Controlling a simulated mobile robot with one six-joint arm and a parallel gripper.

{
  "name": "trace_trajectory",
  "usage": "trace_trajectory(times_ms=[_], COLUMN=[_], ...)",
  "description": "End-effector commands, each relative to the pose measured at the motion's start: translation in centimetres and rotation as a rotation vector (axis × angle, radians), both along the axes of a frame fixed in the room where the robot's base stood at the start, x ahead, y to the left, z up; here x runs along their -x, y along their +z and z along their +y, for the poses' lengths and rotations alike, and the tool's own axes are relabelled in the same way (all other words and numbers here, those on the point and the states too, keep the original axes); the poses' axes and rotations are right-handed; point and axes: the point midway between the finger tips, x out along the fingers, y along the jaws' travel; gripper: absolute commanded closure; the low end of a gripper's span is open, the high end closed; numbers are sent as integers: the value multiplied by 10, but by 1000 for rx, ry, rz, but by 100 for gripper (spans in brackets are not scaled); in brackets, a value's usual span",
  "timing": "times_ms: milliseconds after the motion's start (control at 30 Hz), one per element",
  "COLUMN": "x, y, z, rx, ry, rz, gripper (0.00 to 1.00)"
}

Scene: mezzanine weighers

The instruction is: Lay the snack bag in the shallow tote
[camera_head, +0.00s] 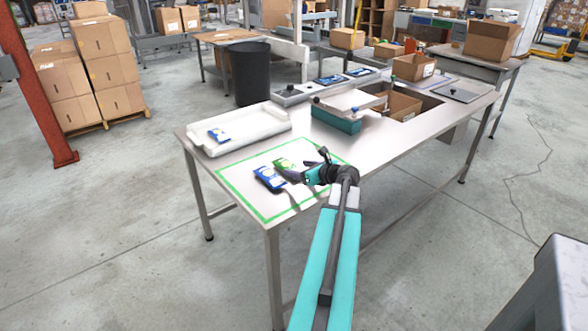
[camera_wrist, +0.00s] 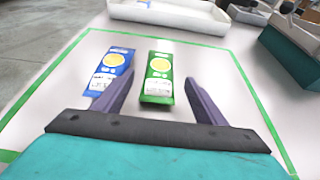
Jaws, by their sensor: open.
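A green snack bag (camera_head: 284,163) and a blue snack bag (camera_head: 268,178) lie side by side on the metal table, inside a green outline. In the wrist view the green bag (camera_wrist: 158,72) lies between my gripper's fingers (camera_wrist: 160,84), and the blue bag (camera_wrist: 110,70) lies left of it, partly covered by the left finger. My gripper (camera_head: 303,168) is open and empty near the green bag; its height above the table is hard to tell. The white shallow tote (camera_head: 262,127) stands behind the outlined area, with another blue bag (camera_head: 218,135) in it.
Flat grey devices (camera_head: 290,95) line the table's back edge. A black waste bin (camera_head: 252,75) stands on the floor behind. The outlined area's front is bare.

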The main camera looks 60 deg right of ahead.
Motion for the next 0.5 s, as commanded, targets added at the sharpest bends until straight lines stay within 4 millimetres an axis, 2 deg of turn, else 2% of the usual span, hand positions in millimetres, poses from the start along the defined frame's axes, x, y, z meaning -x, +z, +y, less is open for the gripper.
trace_trajectory(times_ms=[100,300,500], x=[18,39,46], y=[7,16,20], z=[7,13,16], rx=[1,1,1], ry=[-3,-2,0], rz=[0,0,1], gripper=[35,35,35])
